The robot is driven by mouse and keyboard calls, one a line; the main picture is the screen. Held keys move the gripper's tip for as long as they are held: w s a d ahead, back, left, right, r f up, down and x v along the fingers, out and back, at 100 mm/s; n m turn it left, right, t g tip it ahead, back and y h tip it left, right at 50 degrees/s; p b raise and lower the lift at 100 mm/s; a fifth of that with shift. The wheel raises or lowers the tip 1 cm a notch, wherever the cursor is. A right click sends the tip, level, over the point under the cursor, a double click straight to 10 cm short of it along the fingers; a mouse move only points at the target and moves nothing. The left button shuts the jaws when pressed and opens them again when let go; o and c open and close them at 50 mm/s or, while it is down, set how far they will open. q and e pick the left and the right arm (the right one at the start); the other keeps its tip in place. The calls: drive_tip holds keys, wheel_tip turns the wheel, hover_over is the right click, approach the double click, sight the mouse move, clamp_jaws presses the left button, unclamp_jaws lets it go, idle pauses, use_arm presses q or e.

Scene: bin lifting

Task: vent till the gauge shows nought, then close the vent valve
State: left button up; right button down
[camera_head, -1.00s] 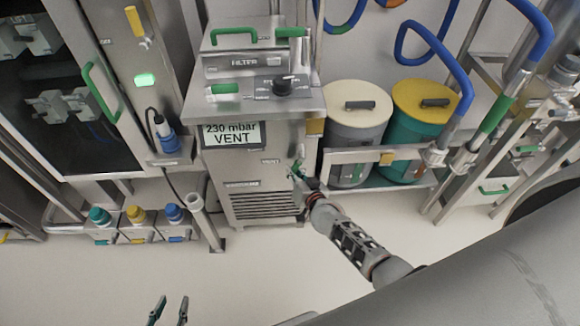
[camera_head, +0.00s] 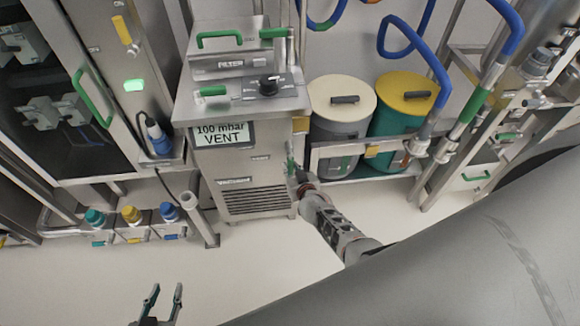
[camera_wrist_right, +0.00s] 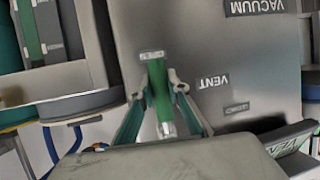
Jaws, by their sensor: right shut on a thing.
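The steel vacuum cabinet (camera_head: 240,165) carries a gauge sign (camera_head: 223,133) that reads 100 mbar VENT. In the right wrist view the handle runs roughly up and down between the fingers. My left gripper (camera_head: 164,301) is open and empty at the bottom of the head view, away from the cabinet.
A filter box (camera_head: 230,65) and black knob (camera_head: 269,84) are on the cabinet top. A grey drum (camera_head: 336,130) and a teal, yellow-lidded drum (camera_head: 391,125) stand behind a rail on the right. The floor in front is clear.

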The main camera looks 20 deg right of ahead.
drive_tip(key=shift+s+f, duration=0.1)
drive_tip(key=shift+f, duration=0.05)
drive_tip(key=c, duration=2)
unclamp_jaws()
drive_tip(key=shift+d, duration=0.1)
drive_tip(key=shift+o, duration=0.5)
drive_tip(key=v, duration=1.2)
